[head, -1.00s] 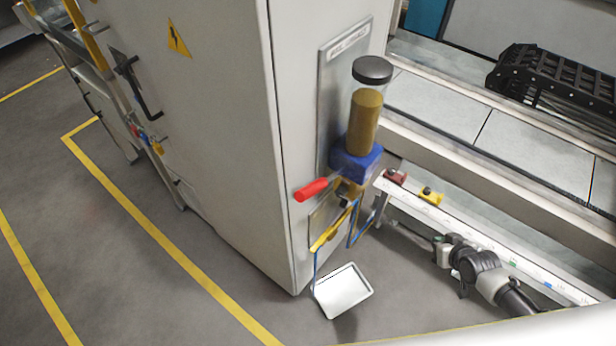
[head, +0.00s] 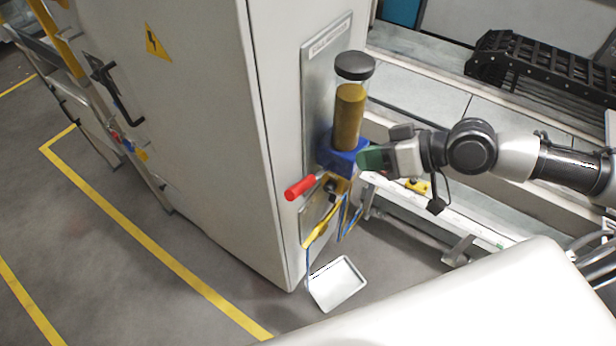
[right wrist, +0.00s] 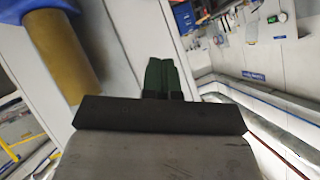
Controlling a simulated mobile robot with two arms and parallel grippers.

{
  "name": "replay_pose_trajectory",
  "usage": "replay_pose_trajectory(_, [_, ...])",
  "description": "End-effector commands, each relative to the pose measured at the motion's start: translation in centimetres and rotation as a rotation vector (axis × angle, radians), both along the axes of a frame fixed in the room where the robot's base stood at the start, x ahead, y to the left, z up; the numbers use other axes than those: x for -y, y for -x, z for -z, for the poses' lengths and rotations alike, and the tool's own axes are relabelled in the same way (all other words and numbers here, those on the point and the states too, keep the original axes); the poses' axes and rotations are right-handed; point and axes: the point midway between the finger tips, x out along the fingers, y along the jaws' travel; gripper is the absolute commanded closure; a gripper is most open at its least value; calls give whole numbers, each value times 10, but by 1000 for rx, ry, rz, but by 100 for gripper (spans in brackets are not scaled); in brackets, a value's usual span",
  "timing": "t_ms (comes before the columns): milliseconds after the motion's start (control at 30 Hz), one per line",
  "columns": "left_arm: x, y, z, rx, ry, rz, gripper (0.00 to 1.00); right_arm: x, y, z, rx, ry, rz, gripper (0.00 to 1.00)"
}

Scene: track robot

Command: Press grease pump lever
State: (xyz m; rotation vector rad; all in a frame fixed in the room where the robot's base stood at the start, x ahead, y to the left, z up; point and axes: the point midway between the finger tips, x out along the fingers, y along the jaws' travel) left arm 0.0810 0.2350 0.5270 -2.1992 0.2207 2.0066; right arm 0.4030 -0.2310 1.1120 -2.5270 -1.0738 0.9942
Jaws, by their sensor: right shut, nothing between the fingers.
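The grease pump has a blue body (head: 342,154) and a clear cylinder (head: 348,115) of brown grease with a black cap, fixed to a plate on the cabinet's side. Its lever has a red handle (head: 300,188) that sticks out to the lower left of the body. My right gripper (head: 366,160) is shut and empty, its green fingertips just right of the blue body. I cannot tell whether they touch it. In the right wrist view the green fingers (right wrist: 163,76) are together, with the grease cylinder (right wrist: 62,42) to their left. My left gripper is not in view.
The tall grey cabinet (head: 200,120) stands left of the pump. A white tray (head: 337,284) lies on the floor below it. A rail (head: 440,205) with a yellow block (head: 418,186) runs under my right arm. A black cable chain (head: 545,70) lies at the upper right.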

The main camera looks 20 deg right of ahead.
Motion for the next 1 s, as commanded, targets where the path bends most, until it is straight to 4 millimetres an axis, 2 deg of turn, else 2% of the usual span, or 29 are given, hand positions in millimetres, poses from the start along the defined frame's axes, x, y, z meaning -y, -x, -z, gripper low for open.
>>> replay_pose_trajectory(267, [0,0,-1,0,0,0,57,0,-1,0,3,0,2,100])
replay_pose_trajectory(467, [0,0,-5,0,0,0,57,-8,-8,5,5,-5,2,100])
replay_pose_trajectory(1000, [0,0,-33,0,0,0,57,-63,-47,41,3,-5,3,100])
